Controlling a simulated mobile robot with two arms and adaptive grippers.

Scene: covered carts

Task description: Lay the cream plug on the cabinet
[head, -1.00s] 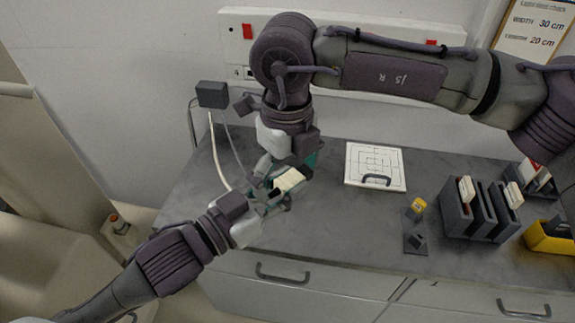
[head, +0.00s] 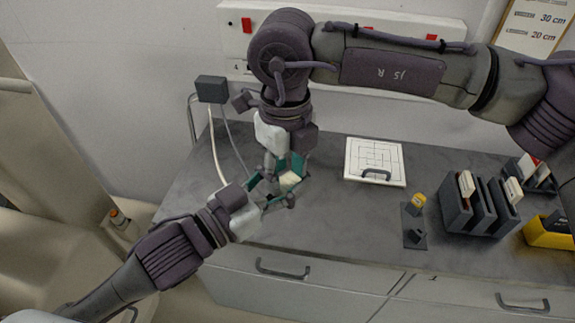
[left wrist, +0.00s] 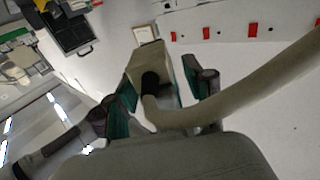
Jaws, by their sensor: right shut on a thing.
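The cream plug (head: 289,180) is up in the air above the left part of the grey-topped cabinet (head: 330,225). My right gripper (head: 280,168) comes down from above and is shut on the plug; its fingertips are partly hidden. My left gripper (head: 270,190) is open around the plug from the lower left, with its green finger pads spread. In the left wrist view the plug (left wrist: 140,62) sits between the green pads of the left gripper (left wrist: 155,95).
On the cabinet top are a white panel with a handle (head: 375,162), a small dark plate with a yellow piece (head: 415,225), dark slotted racks (head: 480,212) and a yellow holder (head: 550,232). The middle front is bare.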

